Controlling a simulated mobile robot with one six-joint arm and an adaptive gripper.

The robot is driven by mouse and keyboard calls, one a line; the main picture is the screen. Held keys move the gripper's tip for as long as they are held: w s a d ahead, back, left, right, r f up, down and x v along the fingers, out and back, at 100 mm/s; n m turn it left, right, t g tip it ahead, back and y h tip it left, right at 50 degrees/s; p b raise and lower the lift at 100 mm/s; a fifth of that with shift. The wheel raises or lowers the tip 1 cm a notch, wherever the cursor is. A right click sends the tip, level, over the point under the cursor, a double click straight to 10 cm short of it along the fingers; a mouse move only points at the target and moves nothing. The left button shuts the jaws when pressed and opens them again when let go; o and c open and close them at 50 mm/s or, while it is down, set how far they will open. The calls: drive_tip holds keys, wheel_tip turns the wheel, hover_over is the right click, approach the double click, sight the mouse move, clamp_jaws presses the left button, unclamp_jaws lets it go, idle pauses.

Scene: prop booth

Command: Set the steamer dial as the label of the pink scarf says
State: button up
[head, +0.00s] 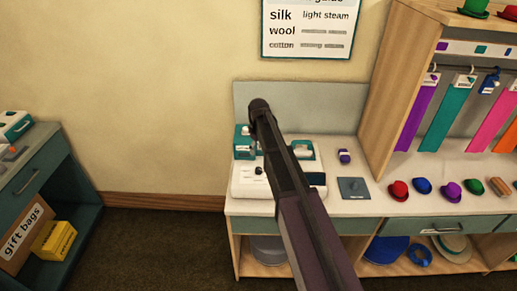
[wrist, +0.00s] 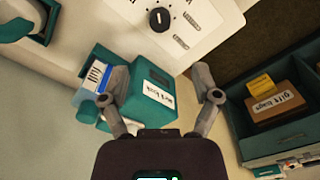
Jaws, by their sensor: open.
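The steamer (head: 243,187) is a white unit on the counter, partly hidden behind my arm. Its black dial (wrist: 160,19) shows at the top of the wrist view, with small labels around it that are too blurred to read. The dial also shows in the head view (head: 259,170). The pink scarf (head: 493,122) hangs on the rail at the right. Its label is at the picture's edge and too small to read. My gripper (wrist: 161,84) is open, with its fingers on either side of a teal box (wrist: 143,76) in the picture; I cannot tell whether they touch it.
A wall chart (head: 309,28) reads silk, light steam; its wool and cotton settings are illegible. Purple (head: 415,115), teal (head: 450,120) and orange scarves hang by the pink one. Several small hats (head: 452,190) stand on the counter. A gift-bags cabinet (head: 45,170) stands left.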

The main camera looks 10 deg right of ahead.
drive_tip(key=s+d+f+m+b, duration=0.2)
drive_tip(key=s+f+b, duration=0.3)
drive_tip(key=s, duration=0.8)
drive_tip(key=s+d+f+m+b, duration=0.2)
drive_tip(key=s+f+m+b, duration=0.3)
drive_tip(key=s, duration=0.9)
drive_tip(key=shift+d+f+b, duration=0.15)
drive_tip(key=shift+b, duration=0.3)
idle(0.5)
